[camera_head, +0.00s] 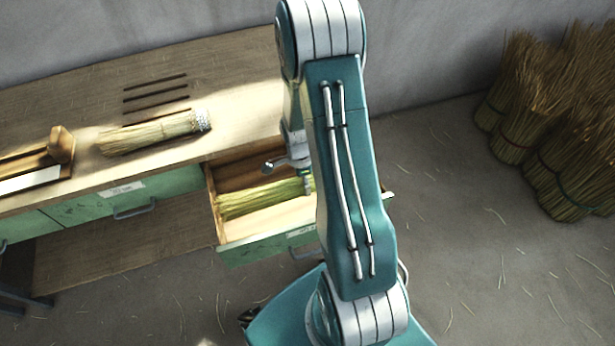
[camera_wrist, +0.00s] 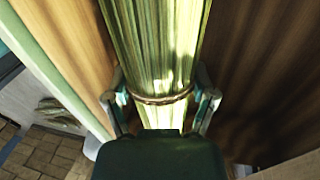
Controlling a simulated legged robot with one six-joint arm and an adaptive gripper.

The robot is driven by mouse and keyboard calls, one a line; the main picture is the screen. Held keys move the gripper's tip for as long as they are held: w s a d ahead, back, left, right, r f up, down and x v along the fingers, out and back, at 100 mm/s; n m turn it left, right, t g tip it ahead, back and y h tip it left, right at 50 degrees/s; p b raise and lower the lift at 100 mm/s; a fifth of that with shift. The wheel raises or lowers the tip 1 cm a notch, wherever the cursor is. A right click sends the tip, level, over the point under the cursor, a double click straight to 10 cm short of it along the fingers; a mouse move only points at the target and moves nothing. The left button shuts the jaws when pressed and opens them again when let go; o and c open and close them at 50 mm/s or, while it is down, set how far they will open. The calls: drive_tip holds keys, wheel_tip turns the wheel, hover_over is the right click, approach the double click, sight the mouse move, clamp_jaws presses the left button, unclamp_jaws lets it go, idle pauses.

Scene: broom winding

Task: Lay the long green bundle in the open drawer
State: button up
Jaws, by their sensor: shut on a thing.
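The long green bundle (camera_head: 262,197) lies lengthwise within the outline of the open drawer (camera_head: 268,221) in the head view. Its right end is hidden behind my arm. My gripper (camera_head: 305,184) is at the bundle's right part, partly hidden by my arm. In the wrist view the bundle (camera_wrist: 158,45) runs away from me between the two fingers, with a brown tie around it near the fingertips. My gripper (camera_wrist: 160,103) is shut on it, one finger on each side. I cannot tell whether the bundle touches the drawer floor.
A paler bundle with a white-wrapped end (camera_head: 150,133) lies on the workbench (camera_head: 235,85). A wooden block tool (camera_head: 40,160) is at the left. Several upright straw bundles (camera_head: 545,120) stand on the floor at right. A shut drawer (camera_head: 125,197) is beside the open one.

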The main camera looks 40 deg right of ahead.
hover_over(308, 203)
drive_tip(key=f, duration=0.6)
drive_tip(key=shift+w+d+f, duration=0.2)
drive_tip(key=shift+w+d, duration=0.05)
drive_tip(key=shift+w, duration=0.05)
drive_tip(key=shift+a+f, duration=0.5)
drive_tip(key=shift+f, duration=0.2)
drive_tip(key=shift+d+f, duration=0.1)
drive_tip(key=shift+d, duration=0.45)
drive_tip(key=shift+a, duration=0.15)
drive_tip(key=o, duration=1.2)
drive_tip(key=shift+a, duration=0.2)
